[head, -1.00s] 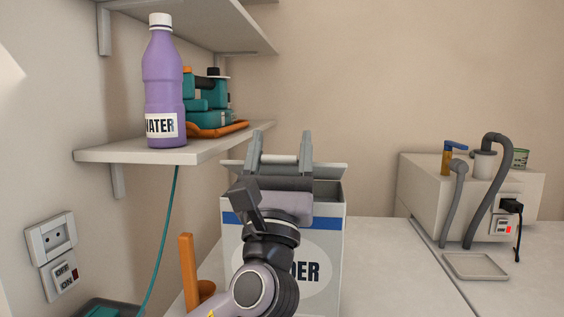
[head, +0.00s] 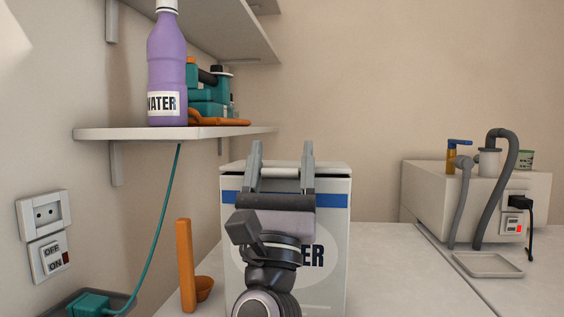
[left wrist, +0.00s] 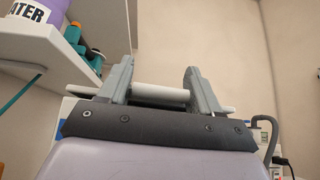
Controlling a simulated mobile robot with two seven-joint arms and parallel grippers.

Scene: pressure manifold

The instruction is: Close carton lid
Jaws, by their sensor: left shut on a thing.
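The carton (head: 335,270) is a white box with a blue band and large black lettering, partly hidden behind my left arm. My left gripper (head: 281,168) is at the front top edge of the carton, fingers pointing up and away. It is shut on a pale round bar at the lid's front edge. In the left wrist view the bar (left wrist: 160,93) spans between the two fingers. My right gripper is not in view.
A shelf (head: 110,134) at left holds a purple water bottle (head: 167,70) and teal-and-orange gear. An orange upright handle (head: 185,265) stands left of the carton. A beige machine with hoses (head: 420,190) and a grey tray (head: 488,265) are at right. The counter between is clear.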

